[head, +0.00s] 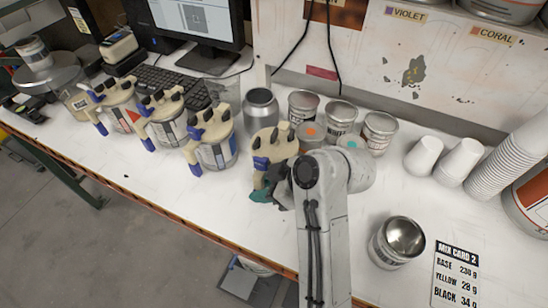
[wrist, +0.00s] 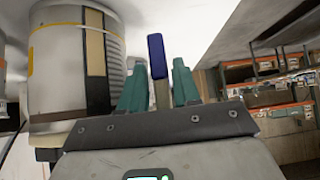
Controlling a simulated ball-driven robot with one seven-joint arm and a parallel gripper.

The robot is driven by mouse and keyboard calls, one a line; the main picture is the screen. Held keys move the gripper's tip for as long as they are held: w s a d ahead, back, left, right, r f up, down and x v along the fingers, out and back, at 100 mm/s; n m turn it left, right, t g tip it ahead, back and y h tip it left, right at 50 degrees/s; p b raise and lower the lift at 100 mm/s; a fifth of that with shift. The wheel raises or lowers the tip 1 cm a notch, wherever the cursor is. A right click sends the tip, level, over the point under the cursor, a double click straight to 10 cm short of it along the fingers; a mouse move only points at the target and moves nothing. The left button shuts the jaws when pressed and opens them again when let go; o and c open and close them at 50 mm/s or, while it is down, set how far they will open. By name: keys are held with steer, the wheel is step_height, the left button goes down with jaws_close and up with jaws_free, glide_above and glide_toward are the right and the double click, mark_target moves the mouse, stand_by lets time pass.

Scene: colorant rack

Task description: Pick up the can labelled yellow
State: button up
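A white can with a beige pump lid (head: 266,143) stands at my gripper in the head view; my arm partly covers it. In the wrist view a white can (wrist: 68,75) with a thin yellow stripe fills the left side, beside my fingers. No word yellow is readable on it. My gripper (wrist: 159,66) has its teal fingers on either side of a beige handle with a blue end (wrist: 156,55). Whether they press on the handle is unclear. In the head view my gripper (head: 266,186) is low at the can's front, partly hidden by my wrist.
Several similar pump cans (head: 212,143) stand in a row to the left. Open tins (head: 340,117) and a grey metal jar (head: 261,106) stand behind. An open tin (head: 397,242) and a mix card (head: 456,275) lie to the right. White cups (head: 461,157) stand at back right.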

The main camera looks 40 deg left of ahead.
steer(key=shift+f, duration=0.1)
steer(key=shift+c, duration=0.3)
jaws_close()
stand_by(0.9)
steer(key=shift+r, duration=0.2)
